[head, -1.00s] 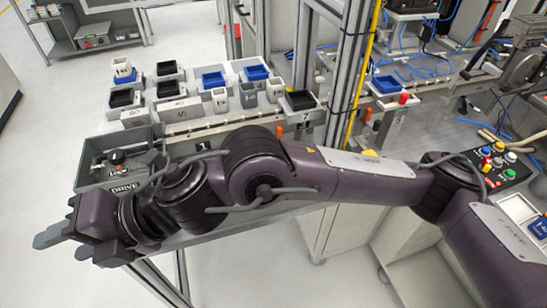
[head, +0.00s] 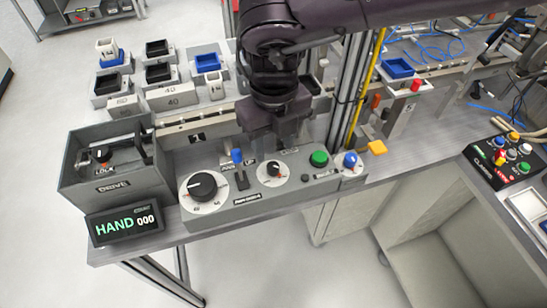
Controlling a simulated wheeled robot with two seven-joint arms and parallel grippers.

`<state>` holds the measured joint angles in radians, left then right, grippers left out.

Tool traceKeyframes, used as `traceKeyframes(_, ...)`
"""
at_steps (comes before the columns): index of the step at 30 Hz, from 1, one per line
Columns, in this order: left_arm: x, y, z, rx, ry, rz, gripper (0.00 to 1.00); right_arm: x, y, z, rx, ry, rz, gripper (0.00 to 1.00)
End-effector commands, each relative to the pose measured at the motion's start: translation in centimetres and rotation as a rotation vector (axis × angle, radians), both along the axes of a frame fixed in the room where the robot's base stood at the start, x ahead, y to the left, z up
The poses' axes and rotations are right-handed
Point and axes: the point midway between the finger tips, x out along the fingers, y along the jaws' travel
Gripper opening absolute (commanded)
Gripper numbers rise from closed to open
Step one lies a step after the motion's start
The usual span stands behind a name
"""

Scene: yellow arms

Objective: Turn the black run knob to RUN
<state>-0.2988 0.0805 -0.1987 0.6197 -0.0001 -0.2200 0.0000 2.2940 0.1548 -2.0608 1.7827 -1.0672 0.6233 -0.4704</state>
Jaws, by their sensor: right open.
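The grey control panel (head: 240,208) at the front of the bench carries a large black knob (head: 203,185) on a white dial at its left. A smaller black knob (head: 273,168) sits on a white dial near the middle. The labels are too small to read surely, so I cannot tell which is the run knob. My left gripper is out of view.
A green button (head: 319,158) and a blue knob (head: 351,160) are to the right. The open DRIVE box (head: 118,188) is at the left. Small bins stand behind.

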Motion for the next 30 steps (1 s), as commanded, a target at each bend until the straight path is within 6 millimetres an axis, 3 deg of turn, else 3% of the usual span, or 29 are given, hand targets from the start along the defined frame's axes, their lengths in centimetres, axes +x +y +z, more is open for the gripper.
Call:
traceKeyframes(10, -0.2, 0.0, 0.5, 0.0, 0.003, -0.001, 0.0, -0.1, 0.1, -5.3, 0.0, 0.004, 0.003, 0.45)
traceKeyframes(22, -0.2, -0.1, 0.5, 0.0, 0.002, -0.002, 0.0, -0.1, 0.1, -6.3, 0.002, 0.001, 0.002, 0.45)
traceKeyframes(30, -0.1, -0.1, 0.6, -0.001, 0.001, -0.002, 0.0, -0.1, 0.1, -6.2, 0.002, 0.001, 0.002, 0.1)
